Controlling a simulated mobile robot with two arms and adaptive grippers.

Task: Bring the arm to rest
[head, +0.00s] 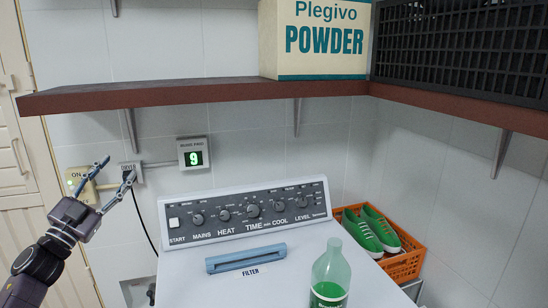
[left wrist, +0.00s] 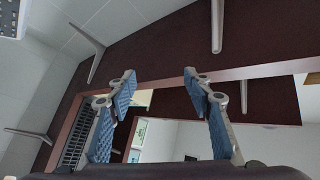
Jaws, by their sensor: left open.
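My left gripper (head: 116,177) is at the left of the head view, raised in front of the tiled wall. It is below the brown shelf and left of the dryer. Its fingers are spread apart with nothing between them. In the left wrist view both blue-padded fingers (left wrist: 163,105) are apart and empty, with the underside of the shelf (left wrist: 150,45) beyond them. A switch box (head: 82,184) marked ON is on the wall close behind the gripper in the picture. My right gripper is in neither view.
The shelf (head: 200,95) runs above, bearing a powder box (head: 322,65) and a black crate (head: 465,45). The white dryer (head: 200,285) has a blue filter handle (head: 246,257) and a green bottle (head: 329,275) on top. An orange crate (head: 403,266) with green shoes (head: 381,228) stands behind right.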

